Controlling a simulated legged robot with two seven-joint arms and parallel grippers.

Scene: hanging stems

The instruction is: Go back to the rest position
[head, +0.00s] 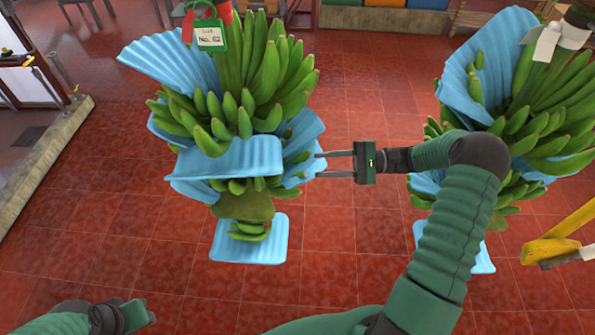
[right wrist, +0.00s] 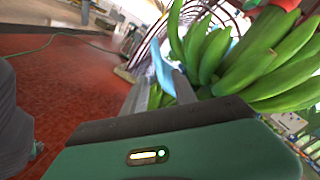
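My right gripper (head: 318,165) points left, with its two thin fingers apart. Its tips are at the right side of the left hanging banana bunch (head: 265,75), close to a blue sheet (head: 302,140). In the right wrist view the fingers (right wrist: 160,90) are also apart, with green bananas (right wrist: 235,55) and blue sheet just beyond. I cannot tell whether they touch. My left gripper (head: 137,315) is low at the bottom left, away from the bunches. Its fingers do not show clearly.
A second banana bunch (head: 535,105) with blue sheets hangs at right, behind my right arm. A tag (head: 209,36) hangs on the left bunch's stem. A yellow bar (head: 560,240) is at the right edge. A low kerb (head: 40,165) runs at left. Red tiled floor (head: 340,265) between is clear.

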